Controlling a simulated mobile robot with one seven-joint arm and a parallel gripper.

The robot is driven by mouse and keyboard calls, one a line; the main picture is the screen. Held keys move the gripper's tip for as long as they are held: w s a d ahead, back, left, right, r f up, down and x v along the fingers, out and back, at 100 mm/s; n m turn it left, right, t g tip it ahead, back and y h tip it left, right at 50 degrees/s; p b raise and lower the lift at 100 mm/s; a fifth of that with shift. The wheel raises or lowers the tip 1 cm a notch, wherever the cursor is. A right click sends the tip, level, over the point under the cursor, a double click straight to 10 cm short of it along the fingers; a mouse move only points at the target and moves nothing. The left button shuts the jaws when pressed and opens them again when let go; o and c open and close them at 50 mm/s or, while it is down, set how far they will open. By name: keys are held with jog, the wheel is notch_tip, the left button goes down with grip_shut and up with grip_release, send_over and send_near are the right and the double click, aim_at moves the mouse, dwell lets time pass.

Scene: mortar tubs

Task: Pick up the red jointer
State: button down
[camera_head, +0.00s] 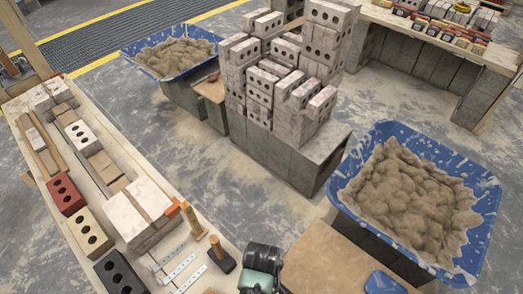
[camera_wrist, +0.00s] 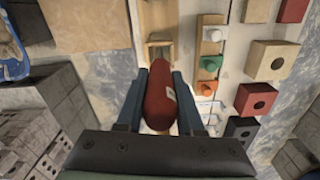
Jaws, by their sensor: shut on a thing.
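The red jointer (camera_wrist: 160,95) shows in the wrist view as a rounded, elongated red body with a small pale label. It lies lengthwise between the two blue-grey fingers of my gripper (camera_wrist: 159,76), which is shut on it. In the head view my gripper (camera_head: 262,262) is at the bottom centre, close to the right end of the long bench. The jointer cannot be made out there.
The bench (camera_head: 95,185) holds bricks, blocks and wooden-handled tools. A brown board (camera_head: 325,265) lies right of my gripper, beside a blue mortar tub (camera_head: 483,240). A brick stack (camera_head: 265,90) and another blue tub (camera_head: 133,60) stand farther back. Open floor lies between bench and stack.

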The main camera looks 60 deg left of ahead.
notch_tip(320, 180, up, 12)
jog(key=shift+f, duration=0.25)
jog(key=c, duration=1.2)
grip_release()
grip_shut()
